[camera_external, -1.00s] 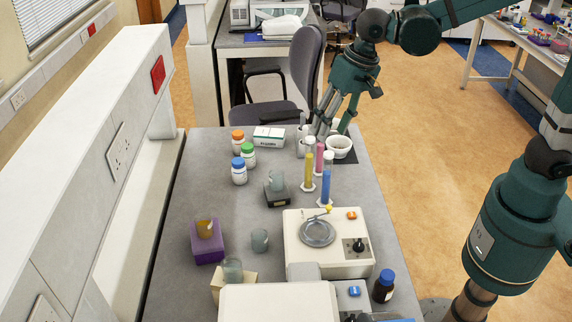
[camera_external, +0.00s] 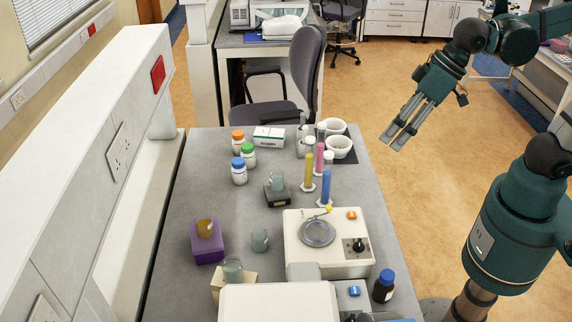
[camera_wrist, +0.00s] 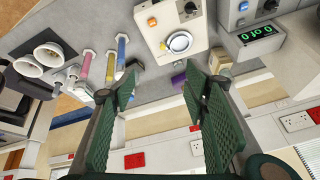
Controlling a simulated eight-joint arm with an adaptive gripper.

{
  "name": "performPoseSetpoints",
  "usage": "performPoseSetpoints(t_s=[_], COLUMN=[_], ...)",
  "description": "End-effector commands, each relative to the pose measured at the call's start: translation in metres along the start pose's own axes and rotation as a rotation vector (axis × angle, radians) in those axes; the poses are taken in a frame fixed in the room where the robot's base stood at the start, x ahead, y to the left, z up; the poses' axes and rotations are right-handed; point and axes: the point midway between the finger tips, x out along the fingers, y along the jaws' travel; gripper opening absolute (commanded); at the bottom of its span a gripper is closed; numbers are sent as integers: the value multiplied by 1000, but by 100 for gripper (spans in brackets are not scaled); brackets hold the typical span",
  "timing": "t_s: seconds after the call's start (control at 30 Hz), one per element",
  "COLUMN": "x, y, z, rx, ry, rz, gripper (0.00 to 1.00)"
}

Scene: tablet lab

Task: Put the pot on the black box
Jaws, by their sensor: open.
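Two white round pots stand at the back right of the grey table, the nearer one (camera_external: 340,147) and the farther one (camera_external: 335,127). In the wrist view they are at the left, one (camera_wrist: 48,55) beside the other (camera_wrist: 27,67). A flat dark surface (camera_external: 351,157) shows beneath them; I cannot tell its height. My gripper (camera_external: 392,142) is open and empty, right of the table and apart from both pots. Its spread fingers show in the wrist view (camera_wrist: 161,85).
Yellow, pink and blue tubes (camera_external: 326,180) stand between the pots and the white balance (camera_external: 296,248). Bottles (camera_external: 239,171) and a carton (camera_external: 269,138) are at back left. A purple box (camera_external: 207,247) stands front left.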

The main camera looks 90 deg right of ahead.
Motion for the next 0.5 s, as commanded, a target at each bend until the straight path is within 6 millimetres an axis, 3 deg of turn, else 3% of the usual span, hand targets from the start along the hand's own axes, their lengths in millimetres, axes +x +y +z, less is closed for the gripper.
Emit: performPoseSetpoints(t_s=[0.5], x=[-18], y=[4], z=[73], rx=[-312], ry=[101], rz=[-46], gripper=[45])
